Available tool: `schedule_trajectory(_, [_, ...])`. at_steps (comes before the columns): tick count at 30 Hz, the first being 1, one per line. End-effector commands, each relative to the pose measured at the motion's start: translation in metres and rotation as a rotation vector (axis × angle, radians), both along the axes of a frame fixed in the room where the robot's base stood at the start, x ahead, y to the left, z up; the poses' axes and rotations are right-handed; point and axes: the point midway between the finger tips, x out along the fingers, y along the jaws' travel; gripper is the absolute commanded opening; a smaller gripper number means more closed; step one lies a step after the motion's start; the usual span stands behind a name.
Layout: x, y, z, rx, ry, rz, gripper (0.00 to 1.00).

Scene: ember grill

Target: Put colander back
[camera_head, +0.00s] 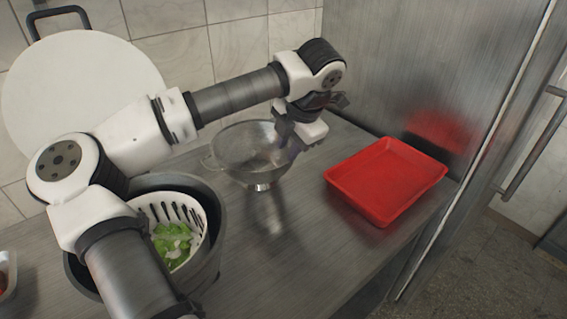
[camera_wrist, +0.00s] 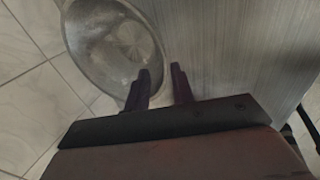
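The metal colander (camera_head: 238,153) is a shiny round bowl with a small foot and a loop handle at its left. It appears to stand upright on the steel counter, left of the red tray. My gripper (camera_head: 287,146) is at the colander's right rim, pointing down. In the wrist view the colander (camera_wrist: 108,42) fills the upper left. My two dark fingers (camera_wrist: 162,80) are apart, with a gap between them. The left finger overlaps the bowl's rim and the right one is over the counter. Whether either finger touches the rim is unclear.
A red tray (camera_head: 385,180) lies to the right, near the counter edge. A dark pot with a white slotted basket (camera_head: 196,211) of green pieces is at the front left, partly behind my arm. A white round board (camera_head: 75,85) leans on the tiled wall.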

Motion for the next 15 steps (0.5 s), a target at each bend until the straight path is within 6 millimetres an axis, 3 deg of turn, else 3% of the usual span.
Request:
schedule_trajectory(6, [-0.009, -0.006, 0.028, 0.001, -0.001, 0.0, 0.24])
schedule_trajectory(15, [-0.011, -0.007, 0.036, -0.001, 0.001, 0.0, 0.24])
